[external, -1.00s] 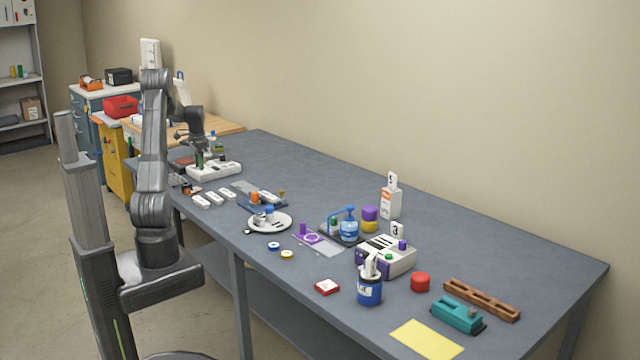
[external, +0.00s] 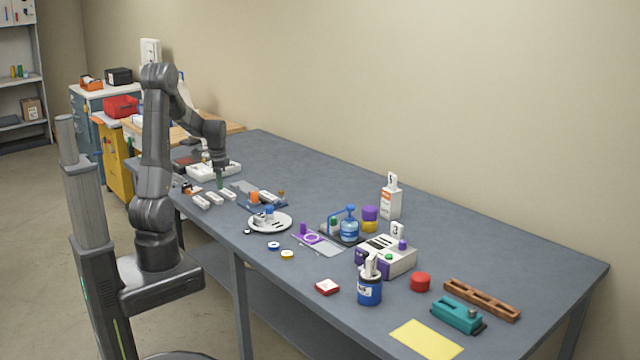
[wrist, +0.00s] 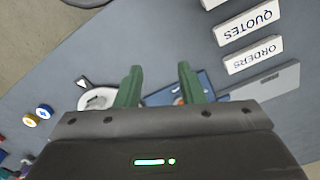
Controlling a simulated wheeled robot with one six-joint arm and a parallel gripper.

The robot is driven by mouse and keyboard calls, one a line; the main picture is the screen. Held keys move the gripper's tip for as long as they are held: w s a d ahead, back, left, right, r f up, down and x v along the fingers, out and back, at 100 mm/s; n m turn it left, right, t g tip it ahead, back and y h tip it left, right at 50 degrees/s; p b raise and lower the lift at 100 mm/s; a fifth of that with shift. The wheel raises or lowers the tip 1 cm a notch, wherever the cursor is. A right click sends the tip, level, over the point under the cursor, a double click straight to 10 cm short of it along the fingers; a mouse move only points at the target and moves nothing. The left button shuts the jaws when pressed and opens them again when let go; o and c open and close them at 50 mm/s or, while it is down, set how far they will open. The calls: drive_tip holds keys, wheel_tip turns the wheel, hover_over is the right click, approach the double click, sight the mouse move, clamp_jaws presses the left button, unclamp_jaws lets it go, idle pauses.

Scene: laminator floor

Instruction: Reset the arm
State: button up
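My gripper (external: 219,181) is above the far left part of the grey bench, over the area of the small white label blocks. In the wrist view its two green fingers (wrist: 160,85) stand apart with nothing held between them. White blocks marked QUOTES (wrist: 248,25) and ORDERS (wrist: 253,55) lie to the upper right of the fingers. A round white plate (wrist: 97,98) lies left of the fingers, partly hidden by one. A blue tray (wrist: 200,82) shows behind and between the fingers.
The bench's back strip is clear. A wall stands behind it.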

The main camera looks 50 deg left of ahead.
drive_tip(key=f, duration=0.8)
drive_tip(key=shift+s+d+p, duration=0.1)
drive_tip(key=shift+d+p, duration=0.2)
idle(0.8)
